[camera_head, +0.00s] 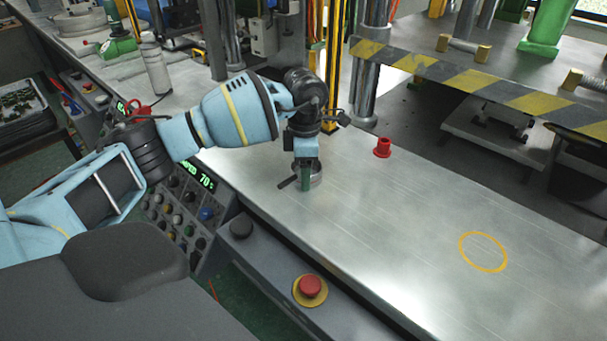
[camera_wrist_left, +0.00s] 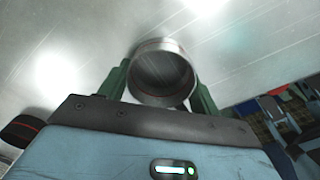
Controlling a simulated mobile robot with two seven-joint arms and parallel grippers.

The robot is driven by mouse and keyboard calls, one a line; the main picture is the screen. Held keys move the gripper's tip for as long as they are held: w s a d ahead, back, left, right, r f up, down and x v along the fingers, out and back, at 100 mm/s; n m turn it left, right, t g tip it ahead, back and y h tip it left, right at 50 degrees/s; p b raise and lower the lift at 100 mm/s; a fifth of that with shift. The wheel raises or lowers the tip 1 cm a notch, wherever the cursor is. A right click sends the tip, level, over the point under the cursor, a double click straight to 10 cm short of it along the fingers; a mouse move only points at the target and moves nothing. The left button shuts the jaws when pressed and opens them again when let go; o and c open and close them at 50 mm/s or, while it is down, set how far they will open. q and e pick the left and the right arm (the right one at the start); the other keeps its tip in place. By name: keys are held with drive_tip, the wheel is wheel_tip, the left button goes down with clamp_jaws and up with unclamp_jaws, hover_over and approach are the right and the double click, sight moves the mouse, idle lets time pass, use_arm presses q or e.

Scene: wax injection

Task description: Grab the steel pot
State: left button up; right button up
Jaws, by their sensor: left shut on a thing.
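The small steel pot (camera_head: 316,179) is at the left part of the metal worktop. My left gripper (camera_head: 306,183) points down at it, with a green finger in front of part of its wall. In the left wrist view the round, open pot (camera_wrist_left: 163,73) sits between the two green fingers, its inside empty as far as it shows. The gripper is shut on it. A dark handle (camera_head: 288,183) sticks out to the left. I cannot tell whether the pot's base touches the worktop. My right gripper is not in view.
A yellow circle (camera_head: 483,252) is marked on the bare worktop (camera_head: 400,220) to the right. A small red object (camera_head: 382,147) stands behind. A striped yellow-black bar (camera_head: 470,80) crosses the back right. A red button (camera_head: 310,287) and control panel line the front.

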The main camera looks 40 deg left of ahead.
use_arm(q)
drive_tip(key=shift+r, duration=0.1)
drive_tip(key=shift+r, duration=0.45)
wheel_tip(320, 180, up, 2)
drive_tip(key=shift+r, duration=0.2)
drive_tip(key=s+d, duration=0.3)
drive_tip(key=s, duration=0.1)
drive_tip(key=s+d+r, duration=0.1)
drive_tip(key=s+d, duration=0.2)
drive_tip(key=s, duration=0.1)
drive_tip(key=s+d, duration=0.3)
drive_tip(key=s, duration=0.2)
drive_tip(key=shift+d+r+b, duration=0.2)
drive_tip(key=shift+r+b, duration=0.05)
drive_tip(key=shift+b, duration=0.1)
